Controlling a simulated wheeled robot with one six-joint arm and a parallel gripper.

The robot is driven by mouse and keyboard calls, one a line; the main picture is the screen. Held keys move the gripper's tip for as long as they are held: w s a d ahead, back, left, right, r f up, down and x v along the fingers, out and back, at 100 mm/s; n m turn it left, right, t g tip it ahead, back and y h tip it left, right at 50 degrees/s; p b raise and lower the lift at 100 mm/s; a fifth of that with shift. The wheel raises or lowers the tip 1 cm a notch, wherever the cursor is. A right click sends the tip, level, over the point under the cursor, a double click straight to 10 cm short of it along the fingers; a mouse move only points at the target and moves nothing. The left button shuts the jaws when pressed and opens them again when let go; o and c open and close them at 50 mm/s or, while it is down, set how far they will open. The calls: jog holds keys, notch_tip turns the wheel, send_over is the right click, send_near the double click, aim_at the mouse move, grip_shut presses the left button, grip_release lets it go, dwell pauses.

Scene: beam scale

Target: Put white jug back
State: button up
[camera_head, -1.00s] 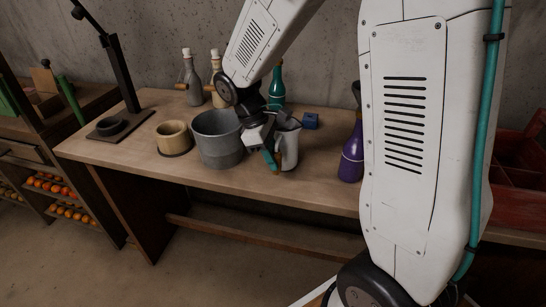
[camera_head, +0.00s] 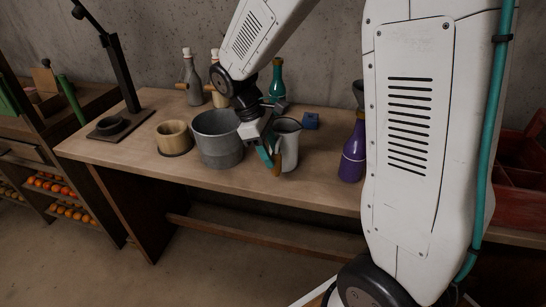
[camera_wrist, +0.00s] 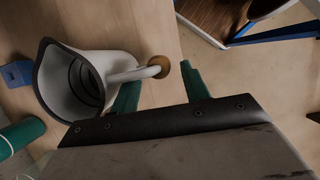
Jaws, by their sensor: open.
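The white jug (camera_head: 288,153) stands upright on the wooden table, right of the grey bucket. In the wrist view the jug (camera_wrist: 117,62) shows its dark open mouth at left, and its handle ends in a round wooden knob (camera_wrist: 160,67). My gripper (camera_head: 270,157) is at the jug's left front side, by the handle. In the wrist view its two teal fingers (camera_wrist: 161,82) are spread apart, with the knob just beyond the gap between their tips. Whether a finger touches the handle I cannot tell.
The grey bucket (camera_head: 218,140) stands close left of my gripper, with a tan pot (camera_head: 174,138) beyond it. A teal bottle (camera_head: 277,82) and a small blue block (camera_head: 311,121) are behind the jug. A purple bottle (camera_head: 353,152) stands at right. The table's front edge is near.

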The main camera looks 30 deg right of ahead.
jog(key=v, duration=0.9)
jog(key=s+r+m+t+y, duration=0.1)
jog(key=s+m, duration=0.3)
jog(key=s, duration=0.7)
jog(key=s+r+m+t+y, duration=0.2)
jog(key=s+m, duration=0.3)
jog(key=s, duration=0.7)
jog(key=shift+s+r+t, duration=0.3)
jog(key=shift+r+t, duration=0.15)
jog(key=shift+t, duration=0.35)
